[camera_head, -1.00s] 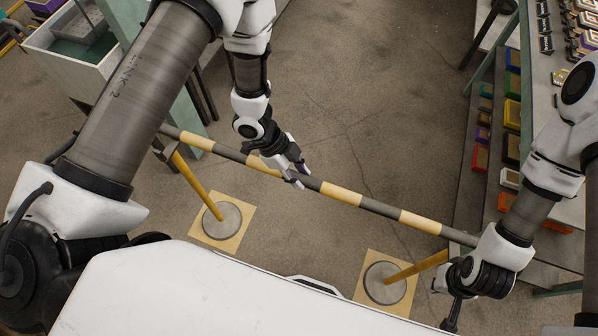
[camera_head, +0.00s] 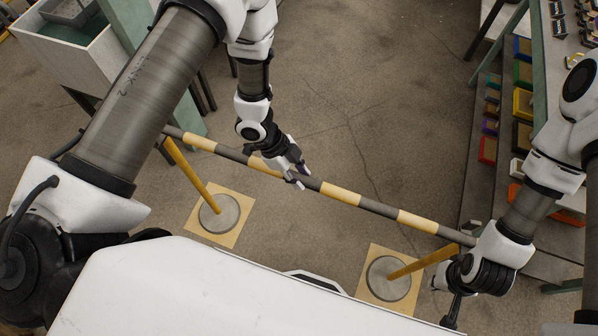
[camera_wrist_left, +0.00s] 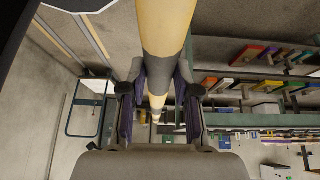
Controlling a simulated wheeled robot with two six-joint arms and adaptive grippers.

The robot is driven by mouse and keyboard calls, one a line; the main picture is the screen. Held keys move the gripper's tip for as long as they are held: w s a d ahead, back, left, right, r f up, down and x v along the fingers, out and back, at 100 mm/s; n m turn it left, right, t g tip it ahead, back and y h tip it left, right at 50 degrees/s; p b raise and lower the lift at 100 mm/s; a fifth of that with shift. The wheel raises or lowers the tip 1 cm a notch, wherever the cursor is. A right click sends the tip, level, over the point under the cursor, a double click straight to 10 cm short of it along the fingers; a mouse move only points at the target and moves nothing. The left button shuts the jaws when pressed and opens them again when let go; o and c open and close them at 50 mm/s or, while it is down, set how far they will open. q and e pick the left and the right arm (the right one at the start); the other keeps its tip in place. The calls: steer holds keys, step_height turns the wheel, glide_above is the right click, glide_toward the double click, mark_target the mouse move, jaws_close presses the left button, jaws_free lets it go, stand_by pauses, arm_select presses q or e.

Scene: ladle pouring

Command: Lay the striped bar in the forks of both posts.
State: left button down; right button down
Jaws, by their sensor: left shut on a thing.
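The bar (camera_head: 341,194), striped dark grey and pale yellow, runs slanted across the head view from upper left to lower right. My left gripper (camera_head: 299,177) is shut on it near its middle; the left wrist view (camera_wrist_left: 167,28) shows the bar between both fingers. The left yellow post (camera_head: 190,170) has its top close to the bar's left end. The right yellow post (camera_head: 420,264) leans up toward the bar's right end. Both fork tops are too hidden to tell whether the bar touches them. My right gripper (camera_head: 447,299) is beside the right post; its jaw opening is unclear.
The posts stand on round grey discs on tan squares, left (camera_head: 219,213) and right (camera_head: 388,278). A white bin (camera_head: 60,60) stands at upper left. A shelf (camera_head: 522,105) with coloured items lines the right side. The floor beyond the bar is clear.

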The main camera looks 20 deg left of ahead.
arm_select(q)
steer(key=shift+s+f, duration=0.15)
steer(key=shift+f, duration=0.25)
steer(key=c, duration=0.8)
jaws_free()
steer(key=shift+f, duration=0.1)
steer(key=shift+o, duration=0.2)
steer(key=v, duration=1.2)
